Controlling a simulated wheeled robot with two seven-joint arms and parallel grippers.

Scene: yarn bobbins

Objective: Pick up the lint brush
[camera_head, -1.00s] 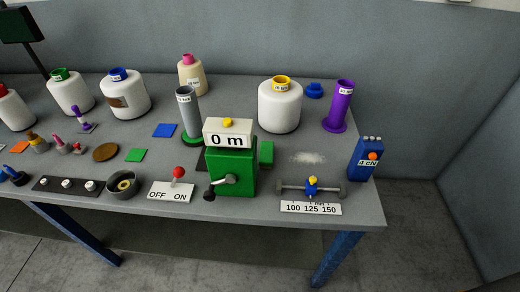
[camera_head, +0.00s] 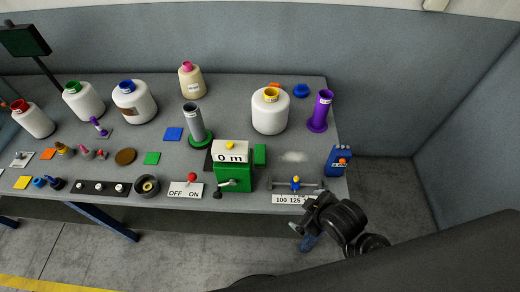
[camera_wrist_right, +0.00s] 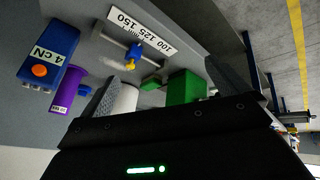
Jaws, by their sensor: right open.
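I cannot pick out a lint brush for certain in either view. An orange thing (camera_head: 274,86) shows partly behind the white bobbin with the yellow top (camera_head: 269,112); its shape is mostly hidden. A patch of white lint (camera_head: 292,156) lies on the table (camera_head: 225,107) at the right. My right gripper (camera_head: 308,212) is just off the table's front right corner, near the label strip. In the right wrist view its fingers (camera_wrist_right: 162,72) are apart with nothing held between them. My left gripper is not in view.
Near my right gripper are the bar with a blue slider (camera_head: 296,183), the blue box (camera_head: 338,160) and the green meter (camera_head: 234,176). A purple tube (camera_head: 320,110) and blue cap (camera_head: 302,90) stand behind. Several bobbins and small items fill the left.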

